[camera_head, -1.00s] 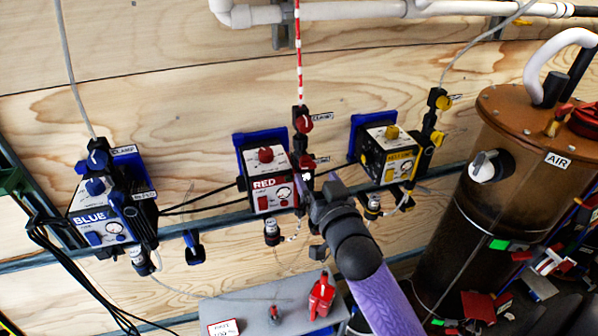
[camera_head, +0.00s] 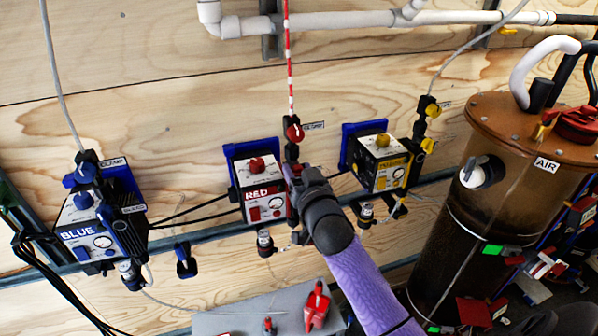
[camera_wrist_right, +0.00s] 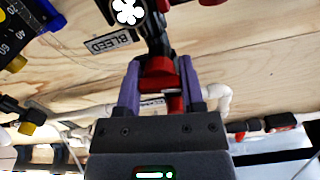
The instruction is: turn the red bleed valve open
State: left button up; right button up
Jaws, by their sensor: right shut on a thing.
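The red unit (camera_head: 262,205) is a box with a red knob on top and a gauge, mounted on the plywood wall. My right gripper (camera_head: 297,176) is at the right side of this box and hides the bleed valve in the head view. In the right wrist view, the purple fingers of my right gripper (camera_wrist_right: 160,90) are shut on the red bleed valve (camera_wrist_right: 158,72), just beside the BLEED label (camera_wrist_right: 108,44). The valve's exact angle is hard to tell. My left gripper is not in view.
A red clamp valve (camera_head: 293,132) sits just above my gripper on a red-and-white hose (camera_head: 289,70). The blue unit (camera_head: 88,225) is at left, the yellow unit (camera_head: 380,165) close at right. A brown AIR tank (camera_head: 485,190) stands at far right.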

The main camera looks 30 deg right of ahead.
grip_shut()
jog(key=shift+r+n+p, duration=0.2)
jog(key=shift+n+p, duration=0.45)
jog(key=shift+n, duration=0.05)
jog(key=shift+f+n, duration=0.2)
jog(key=shift+n, duration=0.1)
jog(key=o, duration=1.1)
grip_release()
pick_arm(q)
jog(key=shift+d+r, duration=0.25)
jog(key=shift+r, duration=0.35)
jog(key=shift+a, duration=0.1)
